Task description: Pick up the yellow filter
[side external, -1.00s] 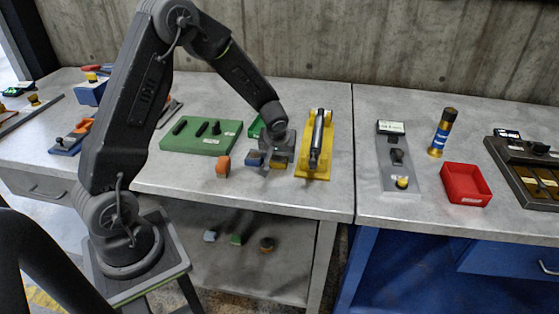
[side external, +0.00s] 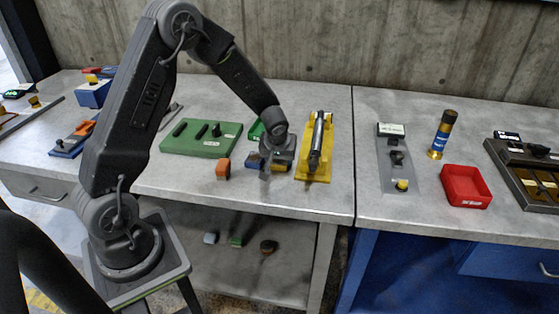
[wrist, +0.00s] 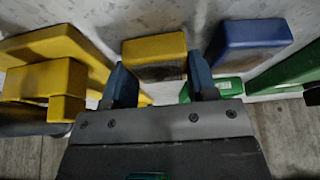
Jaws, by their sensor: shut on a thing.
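The yellow filter (wrist: 155,55) is a small block with a yellow top and a darker front face. In the wrist view it sits between the two blue-grey fingers of my gripper (wrist: 160,82), which is shut on it. In the side external view my gripper (side external: 277,163) is low over the bench and hides most of the filter. I cannot tell whether the filter still touches the bench.
A blue block (wrist: 250,40) stands close beside the filter. A green board (side external: 200,138) lies behind left. The front bench strip is clear.

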